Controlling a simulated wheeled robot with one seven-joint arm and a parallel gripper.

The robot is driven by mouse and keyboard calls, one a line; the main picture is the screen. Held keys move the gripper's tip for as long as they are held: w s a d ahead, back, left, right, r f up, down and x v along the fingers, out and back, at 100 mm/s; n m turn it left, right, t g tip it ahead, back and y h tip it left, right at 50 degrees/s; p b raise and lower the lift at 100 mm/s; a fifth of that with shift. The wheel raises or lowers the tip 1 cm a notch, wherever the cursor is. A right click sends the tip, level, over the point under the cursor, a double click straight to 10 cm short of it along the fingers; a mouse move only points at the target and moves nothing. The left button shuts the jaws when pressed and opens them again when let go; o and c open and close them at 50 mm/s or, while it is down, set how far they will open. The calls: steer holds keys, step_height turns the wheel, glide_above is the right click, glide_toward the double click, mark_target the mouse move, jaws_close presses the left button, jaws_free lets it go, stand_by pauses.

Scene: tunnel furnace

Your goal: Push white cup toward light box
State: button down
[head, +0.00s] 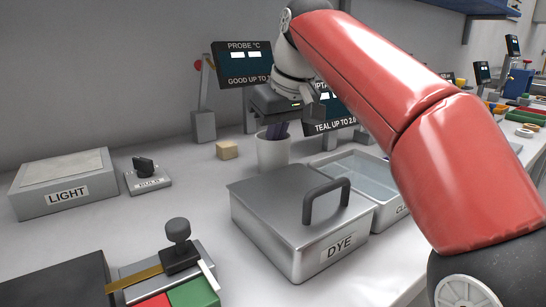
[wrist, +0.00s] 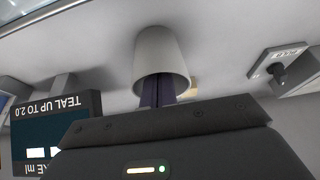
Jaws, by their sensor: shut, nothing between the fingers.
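The white cup (head: 272,155) stands upright on the bench behind the dye box. It also shows in the wrist view (wrist: 161,52), with its mouth toward the camera. My gripper (head: 278,130) is above the cup with its dark purple fingers pointing down. The fingers are closed together and appear to reach inside the cup's mouth; their tips are hidden by the cup in the head view. The fingers (wrist: 157,92) also overlap the cup's opening in the wrist view. The light box (head: 66,199), grey with a pale top and a LIGHT label, sits at the far left, well apart from the cup.
A small wooden block (head: 227,150) and a plate with a black knob (head: 147,176) lie between cup and light box. The lidded DYE box (head: 290,235) and a clear-liquid tray (head: 385,208) stand in front. Display screens (head: 242,65) stand behind.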

steer(key=shift+f, duration=0.15)
steer(key=shift+s+a+p, duration=0.1)
steer(key=shift+s+a, duration=0.75)
steer(key=shift+a, duration=0.4)
steer(key=shift+s+a+p, duration=0.15)
steer(key=shift+s+a, duration=0.7)
steer(key=shift+a, duration=0.4)
steer(key=shift+s+a+p, duration=0.1)
steer(key=shift+s+a, duration=0.75)
steer(key=shift+a, duration=0.4)
steer(key=shift+s+a+p, duration=0.5)
steer(key=shift+s+a, duration=0.35)
steer(key=shift+a, duration=0.4)
steer(key=shift+s+a+p, duration=0.5)
steer(key=shift+s+a, duration=0.35)
steer(key=shift+a, duration=0.45)
steer(key=shift+s+a+p, duration=0.5)
steer(key=shift+s+a, duration=0.35)
steer(key=shift+a, duration=0.4)
